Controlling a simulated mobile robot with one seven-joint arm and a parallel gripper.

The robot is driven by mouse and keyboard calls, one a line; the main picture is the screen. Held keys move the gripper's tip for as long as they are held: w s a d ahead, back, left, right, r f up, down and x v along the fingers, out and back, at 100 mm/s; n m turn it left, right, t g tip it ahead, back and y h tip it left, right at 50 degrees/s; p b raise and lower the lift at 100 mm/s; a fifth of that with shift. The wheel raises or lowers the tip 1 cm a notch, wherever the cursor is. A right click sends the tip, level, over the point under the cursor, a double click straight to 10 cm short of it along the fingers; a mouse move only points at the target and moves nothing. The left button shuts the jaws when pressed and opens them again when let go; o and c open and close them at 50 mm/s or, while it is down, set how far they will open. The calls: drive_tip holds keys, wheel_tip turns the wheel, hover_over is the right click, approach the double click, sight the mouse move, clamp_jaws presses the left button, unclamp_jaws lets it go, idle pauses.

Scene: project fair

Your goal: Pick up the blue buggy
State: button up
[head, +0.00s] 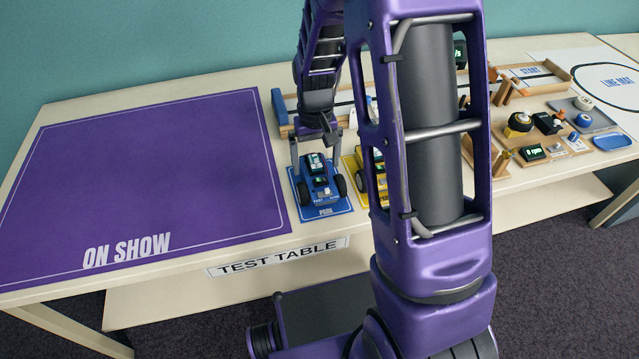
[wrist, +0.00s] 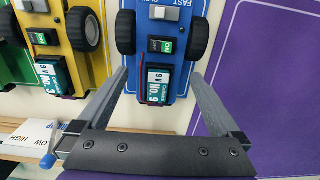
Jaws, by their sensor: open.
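The blue buggy (head: 319,183) stands on a blue parking mat (head: 335,209) on the table, right of the purple mat. It has black wheels and a battery on top. My gripper (head: 316,150) is over its far end, jaws apart. In the wrist view the blue buggy (wrist: 165,55) lies ahead of and between the two open fingers of my gripper (wrist: 160,85), which hold nothing. Whether the fingers reach down beside its body I cannot tell.
A yellow buggy (wrist: 72,45) stands close beside the blue one, and a green buggy (wrist: 15,70) beyond it. The purple ON SHOW mat (head: 150,180) is bare. A wooden track and several small devices sit at the right; my arm hides part of the table.

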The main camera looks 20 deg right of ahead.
sight(317, 166)
drive_tip(key=shift+f, duration=1.55)
drive_tip(key=c, duration=1)
